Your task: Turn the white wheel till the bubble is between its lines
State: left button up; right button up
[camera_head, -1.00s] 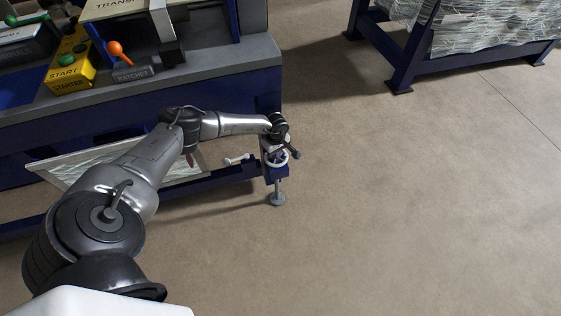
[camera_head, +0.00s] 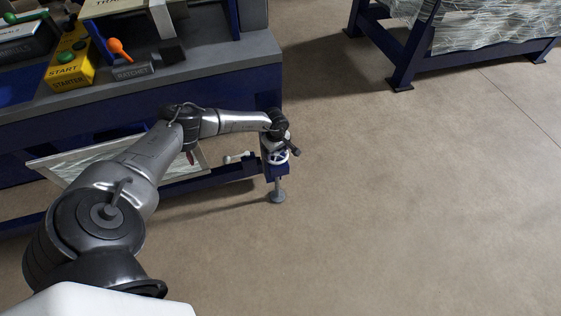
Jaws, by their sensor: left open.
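The white wheel (camera_head: 279,157) sits on top of a blue levelling foot (camera_head: 277,172) at the front corner of the blue bench frame. A grey round pad (camera_head: 277,196) stands on the floor below it. My left arm comes in from the left, and its gripper (camera_head: 275,148) is right over the wheel, open, partly hiding it. I cannot tell whether the fingers touch the wheel. A small white tube (camera_head: 237,157) lies on the rail left of the wheel; it may be the level, but no bubble or lines can be made out. My right gripper is out of view.
The grey bench top (camera_head: 225,62) carries a yellow starter box (camera_head: 70,68) and a ratchet with an orange knob (camera_head: 118,48). A second blue stand (camera_head: 405,65) with a wrapped load is at the upper right. The floor between and in front is clear.

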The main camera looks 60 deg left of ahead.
pick_arm(q)
jog(key=o, duration=0.3)
jog(key=shift+o, duration=0.2)
jog(key=shift+r, duration=0.1)
jog(key=shift+r+p, duration=0.45)
jog(key=shift+p, duration=0.05)
jog(key=shift+r+p, duration=0.45)
jog(key=shift+r, duration=0.1)
